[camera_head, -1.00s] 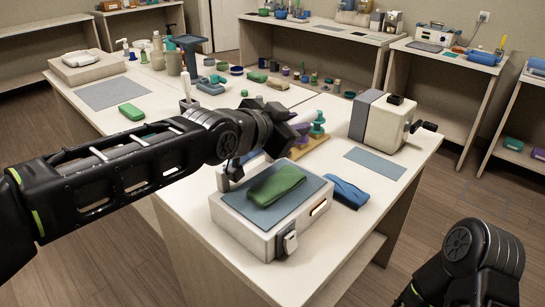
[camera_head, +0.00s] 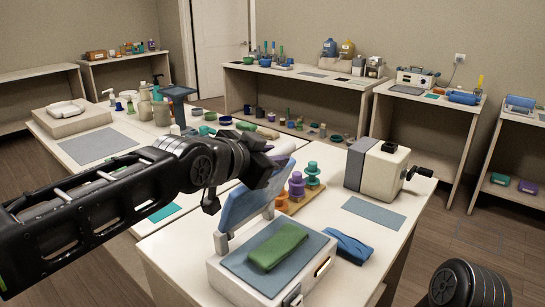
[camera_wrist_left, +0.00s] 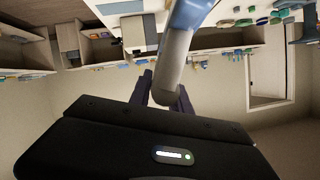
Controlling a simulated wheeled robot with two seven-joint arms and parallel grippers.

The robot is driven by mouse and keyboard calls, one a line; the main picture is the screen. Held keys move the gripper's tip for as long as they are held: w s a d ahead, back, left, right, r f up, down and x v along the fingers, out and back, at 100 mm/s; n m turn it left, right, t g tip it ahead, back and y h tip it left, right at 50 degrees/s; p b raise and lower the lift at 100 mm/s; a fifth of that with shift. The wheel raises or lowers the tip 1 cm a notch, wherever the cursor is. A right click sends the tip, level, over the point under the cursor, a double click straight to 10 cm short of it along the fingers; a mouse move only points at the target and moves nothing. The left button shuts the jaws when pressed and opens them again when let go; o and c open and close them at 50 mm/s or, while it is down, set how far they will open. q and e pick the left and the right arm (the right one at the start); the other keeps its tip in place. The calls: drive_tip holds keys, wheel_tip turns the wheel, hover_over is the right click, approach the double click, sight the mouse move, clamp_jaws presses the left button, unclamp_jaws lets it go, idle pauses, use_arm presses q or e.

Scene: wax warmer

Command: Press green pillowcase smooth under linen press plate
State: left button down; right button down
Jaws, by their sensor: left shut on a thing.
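The green pillowcase (camera_head: 278,247) lies folded on the blue-grey padded bed of the white linen press (camera_head: 228,282). The blue press plate (camera_head: 250,196) stands raised and tilted at the back left of the base, clear of the pillowcase. My left gripper (camera_head: 275,166) is at the plate's upper part; the arm and gripper hide some of it. In the left wrist view, the left gripper's dark fingers (camera_wrist_left: 168,92) are shut around a grey cylindrical handle (camera_wrist_left: 175,62) with blue above it. My right arm shows only partly at the lower right; its gripper is out of view.
A blue folded cloth (camera_head: 348,246) lies right of the press. A board with orange, purple and green stacked pieces (camera_head: 297,187) stands behind it. A white cranked machine (camera_head: 377,168) and a grey mat (camera_head: 373,214) are at the right. Free tabletop remains at the front right.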

use_arm(q)
drive_tip(key=c, duration=1.2)
unclamp_jaws()
drive_tip(key=b+v, duration=0.2)
drive_tip(key=v, duration=0.5)
drive_tip(key=shift+s+a+r, duration=0.2)
drive_tip(key=shift+s, duration=0.1)
